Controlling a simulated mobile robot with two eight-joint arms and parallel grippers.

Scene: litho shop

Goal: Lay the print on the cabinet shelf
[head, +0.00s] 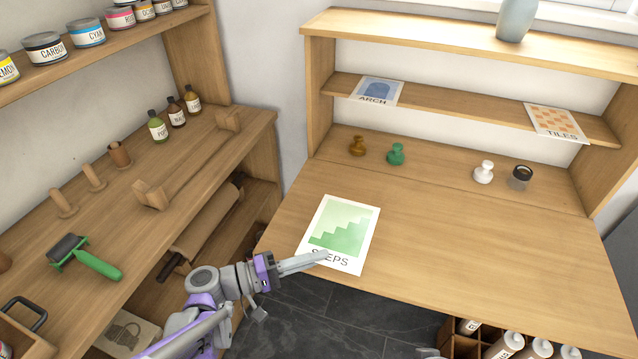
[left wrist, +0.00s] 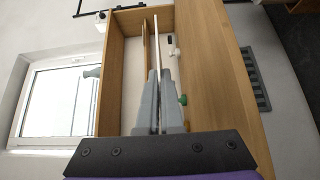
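The print (head: 343,228) is a white sheet with green steps and the word STEPS, over the front left of the desk top. My left gripper (head: 318,260) reaches its near edge from the lower left, covering part of the lettering. In the left wrist view the fingers (left wrist: 160,110) are closed on the print (left wrist: 157,45), seen edge-on as a thin pale line. I cannot tell whether the sheet touches the desk. The cabinet shelf (head: 465,108) runs across the hutch behind the desk. My right gripper does not clearly show.
Prints marked ARCH (head: 377,90) and TILES (head: 556,121) lie at the shelf's ends, with bare board between. A brown knob (head: 357,146), green knob (head: 396,154), white knob (head: 484,172) and dark jar (head: 520,178) stand below. The desk's right (head: 500,260) is clear.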

